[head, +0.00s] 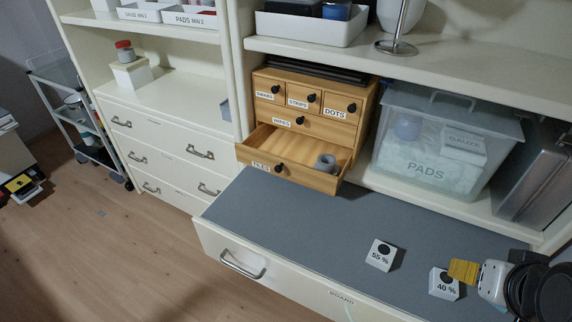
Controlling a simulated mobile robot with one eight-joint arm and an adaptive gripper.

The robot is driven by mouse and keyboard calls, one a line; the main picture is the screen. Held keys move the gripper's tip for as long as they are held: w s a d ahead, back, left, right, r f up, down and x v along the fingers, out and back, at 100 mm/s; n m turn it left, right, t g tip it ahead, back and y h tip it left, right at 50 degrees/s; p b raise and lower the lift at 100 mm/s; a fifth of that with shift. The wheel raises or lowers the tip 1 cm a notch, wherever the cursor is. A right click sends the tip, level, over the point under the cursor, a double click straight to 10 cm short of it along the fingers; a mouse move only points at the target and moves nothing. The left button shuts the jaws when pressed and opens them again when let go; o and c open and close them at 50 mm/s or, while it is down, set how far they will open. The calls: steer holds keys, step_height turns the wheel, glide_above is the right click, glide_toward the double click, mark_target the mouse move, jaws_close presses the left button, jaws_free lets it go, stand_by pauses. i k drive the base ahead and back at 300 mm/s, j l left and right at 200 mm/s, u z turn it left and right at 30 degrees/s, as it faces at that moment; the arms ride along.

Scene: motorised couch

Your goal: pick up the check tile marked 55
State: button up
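The check tile marked 55 % (380,255) is a small white block with a black dot. It rests on the grey top of the pulled-out board (310,225), with clear surface around it. A similar tile marked 40 % (444,285) lies to its right. My gripper (463,270), white with a yellow fingertip part, is at the lower right. It is right beside the 40 % tile in the picture and well to the right of the 55 % tile. Whether its fingers are apart is hidden, and I cannot tell whether it touches the 40 % tile.
A small wooden drawer chest (310,105) stands behind the board, its bottom drawer (290,160) open with a grey roll (325,163) inside. A clear bin marked PADS (430,150) stands on the shelf to the right. The board's left and middle areas are bare.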

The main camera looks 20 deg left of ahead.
mark_target(381, 255)
steer(key=k+u, duration=0.3)
steer(key=k, duration=0.8)
steer(key=k+l+z, duration=0.15)
steer(key=z, duration=0.25)
steer(key=k, duration=0.1)
